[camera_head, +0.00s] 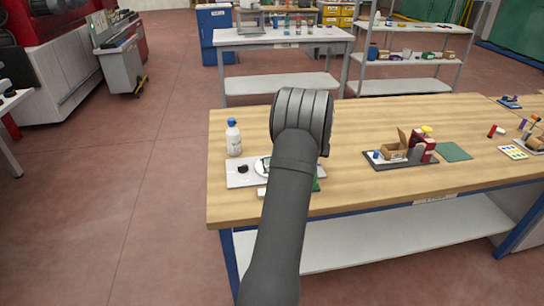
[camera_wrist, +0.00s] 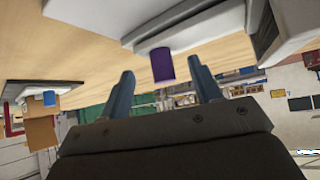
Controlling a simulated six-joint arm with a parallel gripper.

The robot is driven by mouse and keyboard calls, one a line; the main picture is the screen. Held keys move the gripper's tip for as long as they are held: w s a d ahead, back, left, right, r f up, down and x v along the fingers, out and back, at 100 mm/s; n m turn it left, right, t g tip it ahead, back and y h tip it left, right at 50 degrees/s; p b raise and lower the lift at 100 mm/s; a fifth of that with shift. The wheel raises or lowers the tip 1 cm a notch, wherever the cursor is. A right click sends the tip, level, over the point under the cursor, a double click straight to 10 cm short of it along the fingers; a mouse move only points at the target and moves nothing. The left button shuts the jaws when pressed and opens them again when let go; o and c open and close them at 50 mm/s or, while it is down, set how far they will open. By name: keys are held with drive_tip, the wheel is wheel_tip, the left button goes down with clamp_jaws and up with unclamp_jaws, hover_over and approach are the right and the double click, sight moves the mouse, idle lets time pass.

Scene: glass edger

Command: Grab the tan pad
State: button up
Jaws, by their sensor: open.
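I cannot make out a tan pad for sure in either view. My gripper (camera_wrist: 163,88) shows in the wrist view with its two blue-grey fingers spread wide and nothing between them. A purple cylinder (camera_wrist: 162,65) shows beyond the fingertips, in line with the gap. In the head view my arm hides the gripper and covers part of a grey tray (camera_head: 236,179) on the wooden workbench (camera_head: 350,125). A black piece (camera_head: 243,169) and part of a white round thing lie on that tray.
A white bottle (camera_head: 233,138) stands behind the tray. To the right, a dark tray (camera_head: 378,163) holds an open brown box (camera_head: 393,151) and a red block. A green mat (camera_head: 453,151) lies beside it. The bench between my arm and the dark tray is clear.

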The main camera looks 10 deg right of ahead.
drive_tip(key=r, duration=0.1)
drive_tip(key=a+r, duration=0.1)
drive_tip(key=w+a+r, duration=0.1)
drive_tip(key=r, duration=0.1)
drive_tip(key=s+a+r+m+g+h, duration=0.1)
drive_tip(key=s+a+r+m+g, duration=0.35)
drive_tip(key=s+a+m, duration=0.35)
drive_tip(key=s+a+r+m+g, duration=0.45)
drive_tip(key=s+a, duration=0.25)
drive_tip(key=a, duration=0.3)
drive_tip(key=shift+m+t, duration=0.3)
drive_tip(key=shift+m, duration=0.15)
drive_tip(key=x, duration=1.1)
drive_tip(key=shift+w+d+f, duration=0.2)
drive_tip(key=shift+d+f, duration=0.05)
drive_tip(key=shift+f, duration=0.1)
drive_tip(key=x, duration=0.5)
drive_tip(key=shift+a+f, duration=0.1)
drive_tip(key=shift+f, duration=0.1)
drive_tip(key=c, duration=1.1)
